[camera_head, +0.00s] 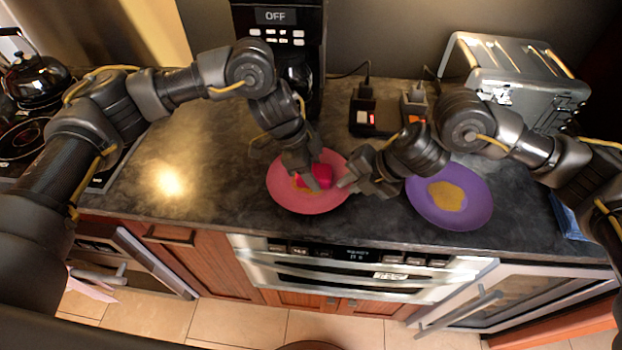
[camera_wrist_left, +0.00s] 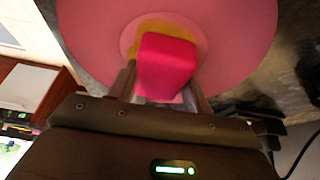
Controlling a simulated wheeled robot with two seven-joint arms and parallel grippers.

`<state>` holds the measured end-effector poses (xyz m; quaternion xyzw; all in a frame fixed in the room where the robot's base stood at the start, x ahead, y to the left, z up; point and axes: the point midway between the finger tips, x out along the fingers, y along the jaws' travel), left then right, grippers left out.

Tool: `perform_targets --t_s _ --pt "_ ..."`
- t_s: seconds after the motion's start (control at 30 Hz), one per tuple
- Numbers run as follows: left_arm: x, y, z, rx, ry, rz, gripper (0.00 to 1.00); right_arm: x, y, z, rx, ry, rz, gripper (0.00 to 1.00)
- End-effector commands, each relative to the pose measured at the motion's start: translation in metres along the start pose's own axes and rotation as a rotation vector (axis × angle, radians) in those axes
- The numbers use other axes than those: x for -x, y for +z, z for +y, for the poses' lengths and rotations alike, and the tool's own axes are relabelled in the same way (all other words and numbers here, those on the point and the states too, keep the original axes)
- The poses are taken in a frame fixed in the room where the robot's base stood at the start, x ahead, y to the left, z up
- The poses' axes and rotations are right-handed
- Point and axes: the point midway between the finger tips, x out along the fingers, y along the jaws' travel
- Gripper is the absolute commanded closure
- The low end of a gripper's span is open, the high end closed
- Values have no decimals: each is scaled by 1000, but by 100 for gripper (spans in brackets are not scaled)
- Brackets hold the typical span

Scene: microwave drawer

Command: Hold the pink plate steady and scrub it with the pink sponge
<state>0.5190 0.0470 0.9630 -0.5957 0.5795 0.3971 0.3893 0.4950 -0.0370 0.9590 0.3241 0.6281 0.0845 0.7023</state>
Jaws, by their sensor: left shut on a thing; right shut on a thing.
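The pink plate (camera_head: 298,202) lies on the dark counter in the middle of the head view, with a yellowish smear at its centre. It also fills the top of the left wrist view (camera_wrist_left: 240,35). The pink sponge (camera_head: 326,172) is over the plate's middle; in the left wrist view the sponge (camera_wrist_left: 167,62) sits between the fingers, over the smear. My left gripper (camera_head: 310,180) is shut on the sponge. My right gripper (camera_head: 346,184) is shut on the plate's right rim. The exact contact between sponge and plate is hidden.
A purple plate (camera_head: 478,207) with a yellow smear lies to the right, under my right arm. A coffee maker (camera_head: 283,35) and a toaster (camera_head: 515,80) stand at the back. A kettle (camera_head: 35,78) is far left. The counter left of the pink plate (camera_head: 190,160) is clear.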

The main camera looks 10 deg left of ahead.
Motion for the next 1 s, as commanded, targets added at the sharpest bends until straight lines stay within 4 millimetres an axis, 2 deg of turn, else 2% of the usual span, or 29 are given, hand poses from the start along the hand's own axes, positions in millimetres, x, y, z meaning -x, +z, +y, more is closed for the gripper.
perform_targets --t_s 0.5,1.0 --pt "6 18 2 1 5 -3 69 -1 0 0 3 -2 2 100" --pt "-4 1 2 -1 7 -1 69 -1 -1 0 2 1 2 100"
